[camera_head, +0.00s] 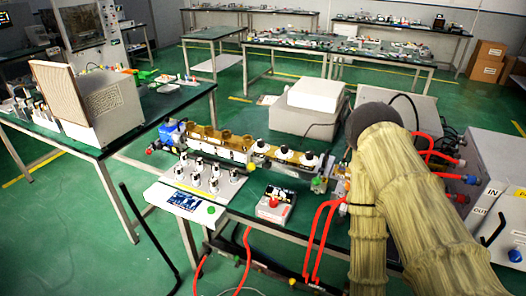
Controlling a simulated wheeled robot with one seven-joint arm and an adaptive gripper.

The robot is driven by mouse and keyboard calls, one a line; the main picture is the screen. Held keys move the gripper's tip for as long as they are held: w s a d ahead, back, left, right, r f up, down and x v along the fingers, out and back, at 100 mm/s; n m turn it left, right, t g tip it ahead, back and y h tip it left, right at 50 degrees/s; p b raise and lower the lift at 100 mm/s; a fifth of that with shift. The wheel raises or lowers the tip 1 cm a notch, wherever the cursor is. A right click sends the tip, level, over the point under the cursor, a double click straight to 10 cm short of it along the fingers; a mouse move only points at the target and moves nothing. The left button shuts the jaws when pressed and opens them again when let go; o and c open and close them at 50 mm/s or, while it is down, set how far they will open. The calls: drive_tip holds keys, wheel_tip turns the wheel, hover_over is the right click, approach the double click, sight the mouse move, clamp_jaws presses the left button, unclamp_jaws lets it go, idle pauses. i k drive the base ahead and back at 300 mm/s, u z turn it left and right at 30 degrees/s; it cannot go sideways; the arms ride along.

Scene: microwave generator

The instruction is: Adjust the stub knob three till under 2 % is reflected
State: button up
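A brass-coloured waveguide line (215,139) runs along the near bench. On its right part stand three knobs with white bodies and dark tops: a left one (261,147), a middle one (284,153) and a right one (308,159). They look like the stub knobs. I cannot read any numbers on them, so I cannot tell which is three. A white panel (229,190) in front carries several upright knobs and a small blue display (187,201), whose reading is too small to make out. My sleeved arm fills the right side; my gripper does not show.
A red-buttoned box (274,205) sits right of the panel. Red hoses (318,240) hang at the bench's front edge. A grey cabinet marked IN and OUT (480,185) stands at the right. Grey boxes (305,108) lie behind the waveguide.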

sight(261, 142)
drive_tip(key=z, duration=0.05)
drive_tip(key=k, duration=0.2)
drive_tip(key=u, duration=0.85)
drive_tip(key=i, duration=0.6)
drive_tip(key=z, duration=0.3)
